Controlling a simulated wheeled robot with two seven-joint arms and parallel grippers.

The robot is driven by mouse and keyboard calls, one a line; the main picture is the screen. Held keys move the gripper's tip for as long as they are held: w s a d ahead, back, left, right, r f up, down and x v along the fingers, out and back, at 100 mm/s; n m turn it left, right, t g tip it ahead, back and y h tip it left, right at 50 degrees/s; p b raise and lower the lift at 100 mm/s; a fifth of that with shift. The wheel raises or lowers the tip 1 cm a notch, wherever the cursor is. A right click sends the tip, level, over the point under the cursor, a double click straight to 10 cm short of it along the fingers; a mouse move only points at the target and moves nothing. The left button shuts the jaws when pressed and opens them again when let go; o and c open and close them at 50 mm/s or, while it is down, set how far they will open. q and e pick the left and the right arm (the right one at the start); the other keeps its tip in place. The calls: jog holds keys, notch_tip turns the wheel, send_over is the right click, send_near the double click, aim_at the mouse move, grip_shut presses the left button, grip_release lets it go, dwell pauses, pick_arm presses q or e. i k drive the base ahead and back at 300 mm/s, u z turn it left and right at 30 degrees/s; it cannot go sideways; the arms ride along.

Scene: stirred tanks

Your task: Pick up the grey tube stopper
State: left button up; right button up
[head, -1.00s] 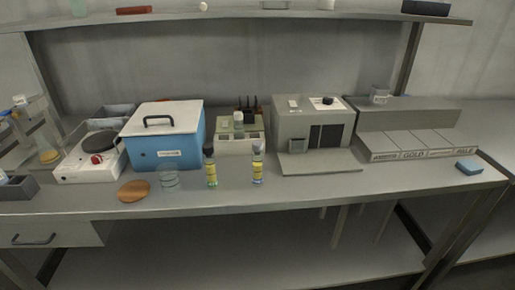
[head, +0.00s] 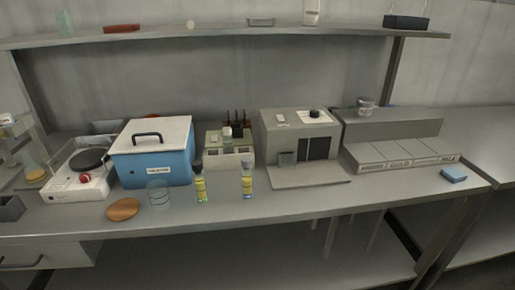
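Two small upright tubes with yellow bands stand near the front of the bench. The right tube (head: 247,184) has a greyish top, which looks like the grey stopper (head: 247,165), though it is small and hard to make out. The left tube (head: 200,186) has a dark, nearly black top (head: 198,166). Neither of my grippers is in view.
A clear glass beaker (head: 158,194) and a round brown disc (head: 123,209) are left of the tubes. Behind stand a blue box (head: 151,168), a beige rack unit (head: 229,160) and a grey instrument (head: 300,150). The bench front right of the tubes is clear.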

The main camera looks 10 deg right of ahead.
aim_at(246, 160)
jog(key=z, duration=1.6)
jog(key=i, duration=0.95)
jog(key=u, duration=1.4)
